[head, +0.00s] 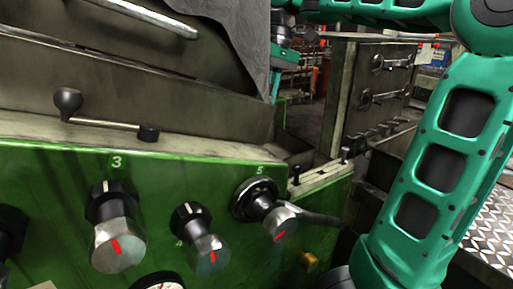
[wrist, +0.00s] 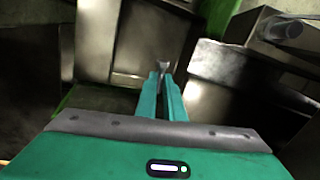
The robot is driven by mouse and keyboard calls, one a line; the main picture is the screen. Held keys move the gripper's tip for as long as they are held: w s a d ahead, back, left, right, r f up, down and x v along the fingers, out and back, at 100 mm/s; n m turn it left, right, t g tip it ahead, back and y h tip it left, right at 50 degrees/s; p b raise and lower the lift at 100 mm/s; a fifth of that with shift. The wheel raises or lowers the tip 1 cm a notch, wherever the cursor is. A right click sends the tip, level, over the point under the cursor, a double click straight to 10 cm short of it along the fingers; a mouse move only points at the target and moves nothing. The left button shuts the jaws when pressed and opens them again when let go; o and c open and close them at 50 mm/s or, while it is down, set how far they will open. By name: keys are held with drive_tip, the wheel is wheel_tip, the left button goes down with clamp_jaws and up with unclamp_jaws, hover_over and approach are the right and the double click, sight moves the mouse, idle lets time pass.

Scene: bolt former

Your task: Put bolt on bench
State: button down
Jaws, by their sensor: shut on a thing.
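My gripper (wrist: 163,78) is shut on a small grey metal piece, which looks like the bolt (wrist: 163,65), held between the fingertips in the wrist view. In the head view part of my gripper (head: 275,86) shows beyond the green machine, partly hidden by a grey sheet edge. The bolt cannot be made out there. I cannot tell for sure which surface is the bench. A pale ledge (head: 322,178) at the right end of the machine carries two small dark upright bolt-like pieces (head: 296,173).
The green machine panel (head: 60,175) with numbered knobs and levers fills the lower left. A grey cabinet (head: 362,95) with handles stands behind on the right. In the wrist view, metal walls and a box with a round stub (wrist: 285,35) surround my fingers.

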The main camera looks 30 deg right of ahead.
drive_tip(key=shift+w+f, duration=0.15)
drive_tip(key=shift+f, duration=2)
drive_tip(key=shift+w+f, duration=0.1)
drive_tip(key=shift+f, duration=2.05)
drive_tip(key=shift+f, duration=0.25)
drive_tip(key=shift+s+f, duration=0.15)
drive_tip(key=shift+f, duration=0.15)
drive_tip(key=c, duration=1.9)
unclamp_jaws()
drive_tip(key=shift+s, duration=0.1)
drive_tip(key=shift+o, duration=0.2)
